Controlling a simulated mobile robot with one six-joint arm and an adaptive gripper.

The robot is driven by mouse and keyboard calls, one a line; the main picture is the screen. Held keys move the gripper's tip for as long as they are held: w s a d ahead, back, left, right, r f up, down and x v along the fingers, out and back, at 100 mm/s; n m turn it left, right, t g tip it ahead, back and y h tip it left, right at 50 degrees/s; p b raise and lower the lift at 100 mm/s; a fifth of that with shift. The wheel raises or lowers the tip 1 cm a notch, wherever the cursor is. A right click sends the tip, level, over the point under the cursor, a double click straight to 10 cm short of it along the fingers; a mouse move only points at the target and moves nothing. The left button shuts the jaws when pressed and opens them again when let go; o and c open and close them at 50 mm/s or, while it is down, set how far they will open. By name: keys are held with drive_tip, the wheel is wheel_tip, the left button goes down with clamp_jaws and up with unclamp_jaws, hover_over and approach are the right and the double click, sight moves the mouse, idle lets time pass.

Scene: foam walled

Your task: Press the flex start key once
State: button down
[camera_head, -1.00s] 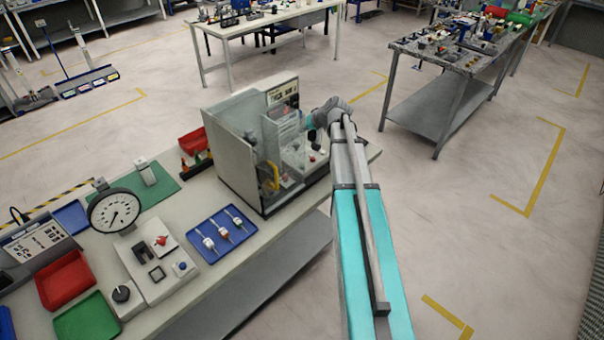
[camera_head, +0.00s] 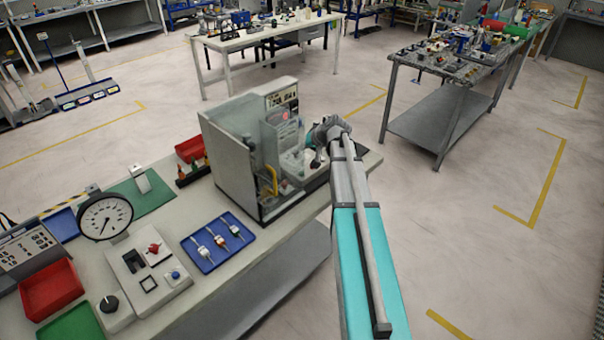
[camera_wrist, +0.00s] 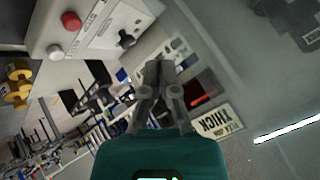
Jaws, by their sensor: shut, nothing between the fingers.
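My gripper (camera_wrist: 161,68) is shut and empty, its fingertips close together in front of a grey panel in the wrist view. In the head view my gripper (camera_head: 316,154) is at the open right side of a grey machine with clear guards (camera_head: 231,165). The wrist view shows a red round button (camera_wrist: 71,21), a white round button (camera_wrist: 54,52) and a black knob (camera_wrist: 127,38) on a pale panel, left of the fingers. I cannot tell which control is the flex start key. Whether the fingertips touch anything is unclear.
A label plate (camera_wrist: 217,122) is right of the fingers. On the bench stand a blue tray with several small tools (camera_head: 218,262), a dial gauge (camera_head: 105,216), a control box (camera_head: 148,285) and a red bin (camera_head: 51,290). Floor right of my arm is clear.

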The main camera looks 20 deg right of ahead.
drive_tip(key=shift+f, duration=0.15)
wheel_tip(320, 180, down, 8)
drive_tip(key=b, duration=0.8)
drive_tip(key=shift+f+b, duration=0.25)
drive_tip(key=shift+b, duration=0.15)
